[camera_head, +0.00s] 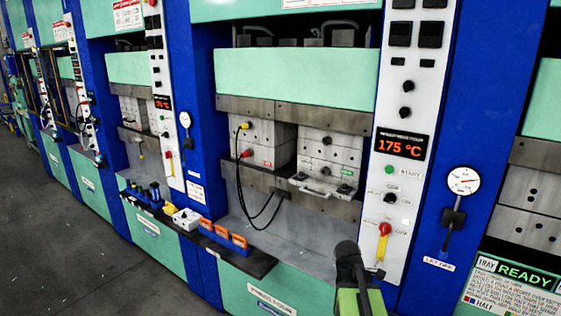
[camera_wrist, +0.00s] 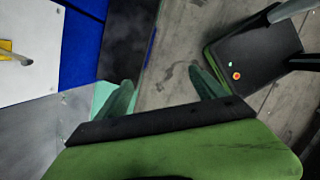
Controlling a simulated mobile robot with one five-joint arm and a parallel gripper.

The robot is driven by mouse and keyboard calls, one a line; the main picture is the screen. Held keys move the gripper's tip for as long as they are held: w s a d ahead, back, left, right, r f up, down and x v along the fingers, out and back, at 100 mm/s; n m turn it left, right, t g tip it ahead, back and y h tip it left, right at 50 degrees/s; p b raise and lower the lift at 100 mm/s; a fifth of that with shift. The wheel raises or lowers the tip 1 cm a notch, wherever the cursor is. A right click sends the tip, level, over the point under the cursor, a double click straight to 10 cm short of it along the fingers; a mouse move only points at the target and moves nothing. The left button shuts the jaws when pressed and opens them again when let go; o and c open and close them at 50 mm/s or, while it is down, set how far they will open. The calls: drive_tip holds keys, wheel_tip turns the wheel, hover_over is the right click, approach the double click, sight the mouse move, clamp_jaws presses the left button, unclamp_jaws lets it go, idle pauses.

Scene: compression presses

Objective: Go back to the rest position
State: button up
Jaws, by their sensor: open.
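My gripper (camera_wrist: 163,86) shows in the wrist view with two dark green fingers apart and nothing between them. It points down past the press front, with grey floor beyond. In the head view, a black and green part of my arm rises at the bottom, in front of the press; I cannot make out the fingers there. The press (camera_head: 296,73) behind has a white control panel (camera_head: 405,107) reading 175 °C, with a red and yellow lever (camera_head: 383,240) close to the arm.
A dark shelf (camera_head: 257,265) juts from the press, holding orange blocks (camera_head: 222,232) and a white block (camera_head: 187,219). A gauge (camera_head: 463,181) sits on the blue frame to the right. A READY tray sign (camera_head: 527,275) is at lower right. Grey floor (camera_head: 60,240) is clear at left.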

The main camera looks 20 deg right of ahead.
drive_tip(key=w+a+f+m+y, duration=0.1)
drive_tip(key=a+m, duration=1.2)
drive_tip(key=a, duration=1.3)
drive_tip(key=shift+w+f+m+t+y, duration=0.25)
drive_tip(key=shift+w+y, duration=0.25)
drive_tip(key=shift+y, duration=0.7)
